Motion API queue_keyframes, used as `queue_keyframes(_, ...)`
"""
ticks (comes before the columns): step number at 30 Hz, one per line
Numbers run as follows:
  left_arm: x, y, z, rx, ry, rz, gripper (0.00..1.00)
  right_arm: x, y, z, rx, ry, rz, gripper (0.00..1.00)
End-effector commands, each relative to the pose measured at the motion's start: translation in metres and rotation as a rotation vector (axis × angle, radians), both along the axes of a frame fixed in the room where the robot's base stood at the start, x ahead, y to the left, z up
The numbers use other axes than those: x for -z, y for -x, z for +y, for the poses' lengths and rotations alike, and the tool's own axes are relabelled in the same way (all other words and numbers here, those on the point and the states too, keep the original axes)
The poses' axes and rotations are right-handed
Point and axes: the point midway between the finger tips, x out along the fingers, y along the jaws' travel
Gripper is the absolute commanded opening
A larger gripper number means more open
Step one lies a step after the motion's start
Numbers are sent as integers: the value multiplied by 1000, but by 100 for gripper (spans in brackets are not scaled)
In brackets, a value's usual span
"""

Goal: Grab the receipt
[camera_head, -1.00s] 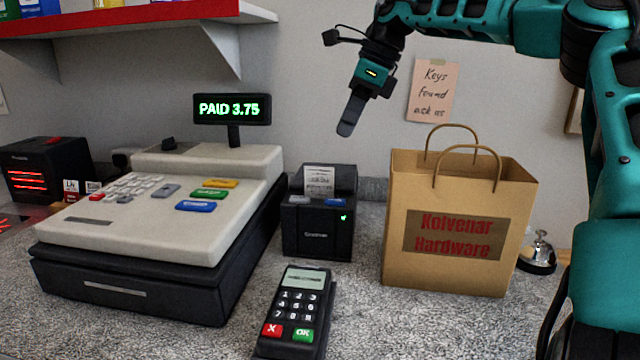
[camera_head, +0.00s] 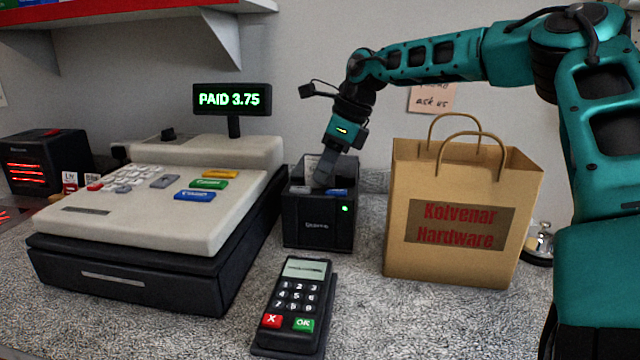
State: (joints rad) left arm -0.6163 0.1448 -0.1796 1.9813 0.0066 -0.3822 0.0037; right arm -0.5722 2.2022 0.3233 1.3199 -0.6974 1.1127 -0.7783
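The receipt (camera_head: 311,162) is a small pale printed slip standing up from the black receipt printer (camera_head: 317,227) in the middle of the counter. My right gripper (camera_head: 324,180) reaches down from the upper right, with its fingertips in front of the receipt at the printer's top. The gripper hides part of the slip. Seen edge-on, its fingers overlap, so I cannot tell whether they are open or closed on the paper. My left gripper is out of view.
A cash register (camera_head: 140,210) stands left of the printer, its display (camera_head: 232,100) reading PAID 3.75. A card terminal (camera_head: 294,305) lies in front. A paper bag (camera_head: 460,255) and a bell (camera_head: 541,243) are to the right. A red shelf (camera_head: 130,20) hangs upper left.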

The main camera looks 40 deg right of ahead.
Motion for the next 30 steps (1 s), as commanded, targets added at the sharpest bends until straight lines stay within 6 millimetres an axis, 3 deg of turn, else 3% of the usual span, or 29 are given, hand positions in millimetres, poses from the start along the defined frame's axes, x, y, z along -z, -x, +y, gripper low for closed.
queue_keyframes(10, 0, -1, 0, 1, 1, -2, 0, 8, -3, 3, -1, 0, -2, 15)
queue_keyframes(15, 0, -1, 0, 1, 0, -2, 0, 7, -3, 2, -1, 0, -2, 0)
queue_keyframes(30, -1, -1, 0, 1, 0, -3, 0, 6, -3, 2, -1, 0, -2, 0)
